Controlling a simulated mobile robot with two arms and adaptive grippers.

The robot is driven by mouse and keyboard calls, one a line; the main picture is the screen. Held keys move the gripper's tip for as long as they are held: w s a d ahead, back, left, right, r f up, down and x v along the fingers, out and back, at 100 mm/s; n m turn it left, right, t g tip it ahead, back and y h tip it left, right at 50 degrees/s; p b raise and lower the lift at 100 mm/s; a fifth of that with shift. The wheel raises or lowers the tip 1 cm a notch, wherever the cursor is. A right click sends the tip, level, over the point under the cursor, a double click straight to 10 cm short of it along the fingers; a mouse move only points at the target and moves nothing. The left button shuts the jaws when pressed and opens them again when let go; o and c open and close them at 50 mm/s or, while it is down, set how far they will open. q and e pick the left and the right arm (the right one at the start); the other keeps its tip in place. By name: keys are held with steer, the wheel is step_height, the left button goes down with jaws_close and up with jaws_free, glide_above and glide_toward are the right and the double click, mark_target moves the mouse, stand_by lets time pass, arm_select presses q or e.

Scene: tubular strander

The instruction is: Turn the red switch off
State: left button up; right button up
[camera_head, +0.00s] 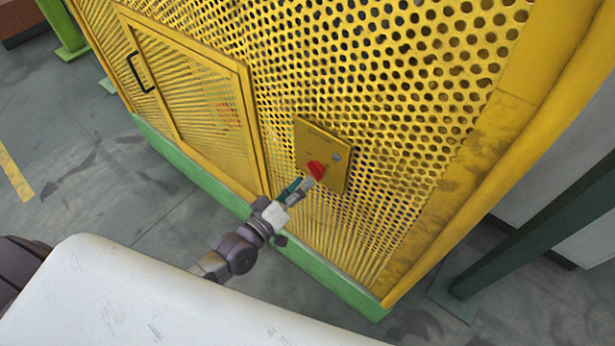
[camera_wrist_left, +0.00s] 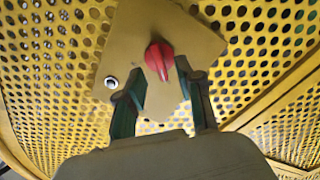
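The red switch (camera_head: 316,169) is a knob on a yellow plate (camera_head: 325,140) fixed to the perforated yellow guard. In the left wrist view the red switch (camera_wrist_left: 159,60) stands out from its plate (camera_wrist_left: 135,35), its handle pointing down in that picture. My left gripper (camera_head: 300,187) is right at the knob in the head view. In the left wrist view its two fingers (camera_wrist_left: 160,88) are spread apart, with the knob's lower part between or just beyond their tips. Whether a finger touches it I cannot tell. My right gripper is not in view.
A round silver lock (camera_wrist_left: 111,82) sits on the same plate. A yellow mesh door (camera_head: 195,100) with a black handle (camera_head: 140,72) is to the left. A green base rail (camera_head: 330,284) runs along the guard's foot. A dark green post (camera_head: 530,240) stands at right.

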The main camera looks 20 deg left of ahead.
arm_select(q)
steer(key=v, duration=0.8)
steer(key=shift+s, duration=0.35)
steer(key=shift+a, duration=0.1)
